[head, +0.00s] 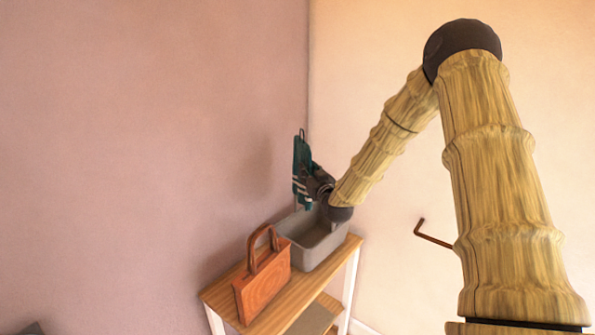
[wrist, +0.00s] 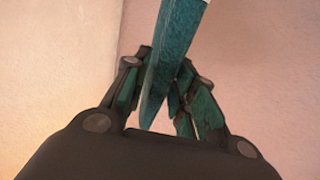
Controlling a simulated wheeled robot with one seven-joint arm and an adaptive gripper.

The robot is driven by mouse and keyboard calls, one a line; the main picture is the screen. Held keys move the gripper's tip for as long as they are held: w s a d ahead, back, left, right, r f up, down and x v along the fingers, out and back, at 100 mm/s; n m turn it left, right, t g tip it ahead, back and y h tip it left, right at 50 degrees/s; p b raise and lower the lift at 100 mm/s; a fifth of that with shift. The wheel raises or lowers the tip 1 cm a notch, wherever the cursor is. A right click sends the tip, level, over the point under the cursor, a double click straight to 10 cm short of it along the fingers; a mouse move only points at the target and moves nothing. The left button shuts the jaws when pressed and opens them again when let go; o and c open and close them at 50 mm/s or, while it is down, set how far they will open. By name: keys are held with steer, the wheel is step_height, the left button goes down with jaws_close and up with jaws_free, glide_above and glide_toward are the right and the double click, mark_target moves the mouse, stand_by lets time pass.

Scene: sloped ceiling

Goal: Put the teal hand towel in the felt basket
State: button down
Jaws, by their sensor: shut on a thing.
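The teal hand towel (head: 300,160), with pale stripes near its lower part, hangs upright above the grey felt basket (head: 322,250). It also shows in the wrist view (wrist: 174,45), running between my fingers. My gripper (head: 308,184) is shut on the towel from the right side, above the back of the basket. In the wrist view my gripper (wrist: 162,80) has teal cloth between and beside its fingers. The basket stands open on a wooden shelf. Part of its rim is hidden behind my wrist, and its inside is only partly visible.
A reddish-brown handbag (head: 262,284) stands in front of the basket on the wooden shelf unit (head: 222,296). A thin dark hook or stand (head: 301,133) shows at the towel's top. Walls are close behind and beside. A brown wall hook (head: 432,238) is to the right.

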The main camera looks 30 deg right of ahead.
steer(key=shift+w+r, duration=0.15)
steer(key=shift+w, duration=0.05)
steer(key=shift+d, duration=0.1)
steer(key=shift+b, duration=0.4)
step_height(320, 180, down, 23)
steer(key=b, duration=1.7)
stand_by(0.5)
